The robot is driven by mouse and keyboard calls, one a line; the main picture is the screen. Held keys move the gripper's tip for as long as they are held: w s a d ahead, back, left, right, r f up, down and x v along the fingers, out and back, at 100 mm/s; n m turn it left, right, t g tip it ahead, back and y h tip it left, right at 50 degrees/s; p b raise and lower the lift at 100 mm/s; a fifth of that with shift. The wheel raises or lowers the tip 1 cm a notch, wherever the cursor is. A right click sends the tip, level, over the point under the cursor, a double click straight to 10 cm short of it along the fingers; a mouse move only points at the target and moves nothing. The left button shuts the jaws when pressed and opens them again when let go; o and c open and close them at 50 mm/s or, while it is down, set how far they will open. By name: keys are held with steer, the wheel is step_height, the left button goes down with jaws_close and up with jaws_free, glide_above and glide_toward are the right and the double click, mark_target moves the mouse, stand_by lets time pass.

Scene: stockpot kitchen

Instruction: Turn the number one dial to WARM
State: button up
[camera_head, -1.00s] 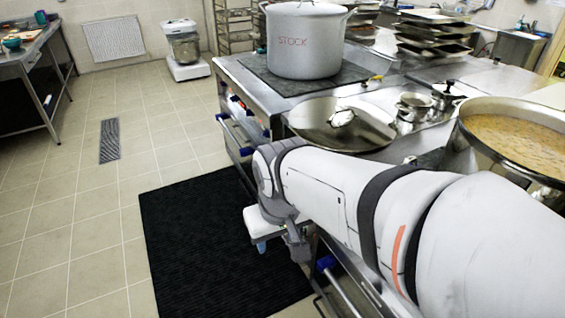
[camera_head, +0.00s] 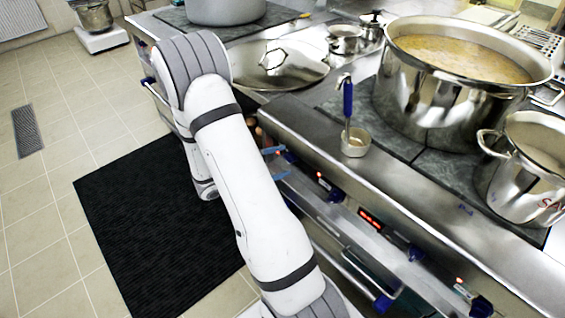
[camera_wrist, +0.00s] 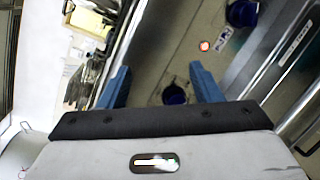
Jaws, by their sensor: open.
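The stove's front panel (camera_head: 345,212) carries a row of blue dials. One dark blue dial (camera_wrist: 174,93) shows between the fingers of my gripper (camera_wrist: 160,70) in the wrist view, nearer the right finger. My gripper is open, and whether it touches this dial I cannot tell. A second blue dial (camera_wrist: 242,13) is at the top, beside a small label and a lit red lamp (camera_wrist: 204,46). In the head view, my blue fingers (camera_head: 272,165) are at the panel's far left end, and more dials (camera_head: 413,253) run to the right. The dial numbers and WARM mark are not readable.
A large soup pot (camera_head: 450,85), a smaller pot (camera_head: 530,165) and a small cup (camera_head: 355,143) with a blue-handled utensil stand on the stove top. A rail (camera_head: 355,270) runs below the panel. A black mat (camera_head: 150,220) covers the floor beside it.

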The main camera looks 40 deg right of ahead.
mark_target(287, 161)
steer(key=w+f+n+t+h, duration=0.1)
steer(key=w+f+n+t, duration=0.4)
steer(key=f, duration=0.5)
steer(key=shift+m+t, duration=0.3)
steer(key=d, duration=0.2)
steer(key=w+d, duration=0.1)
steer(key=d, duration=0.5)
steer(key=shift+w+r, duration=0.1)
steer(key=shift+w, duration=0.15)
steer(key=c, duration=1)
